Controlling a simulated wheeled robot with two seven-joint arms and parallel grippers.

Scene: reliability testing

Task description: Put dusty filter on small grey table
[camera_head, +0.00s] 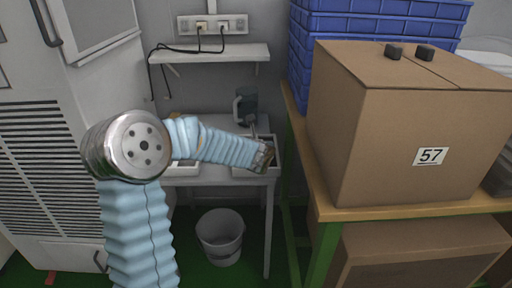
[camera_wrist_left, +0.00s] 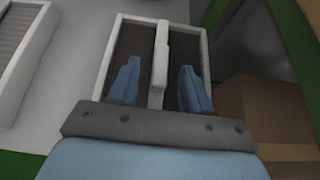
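A white-framed filter (camera_wrist_left: 203,60) with dark mesh and a white central bar lies on the small grey table (camera_head: 207,181), near its right end. It also shows partly behind my gripper in the head view (camera_head: 276,146). My left gripper (camera_head: 265,156) is over this filter. In the left wrist view its two blue fingers (camera_wrist_left: 160,85) are apart, one on each side of the central bar, with a gap on both sides. A second white-framed filter (camera_wrist_left: 20,50) lies to the left. I cannot tell which filter is dusty. My right gripper is not in view.
A dark grey device (camera_head: 246,104) stands behind the filter. A large cardboard box (camera_head: 375,140) sits on the green-legged workbench (camera_head: 400,210) at right, with blue crates (camera_head: 380,22) behind. A bin (camera_head: 221,236) stands under the table. A grey cabinet (camera_head: 40,160) is at left.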

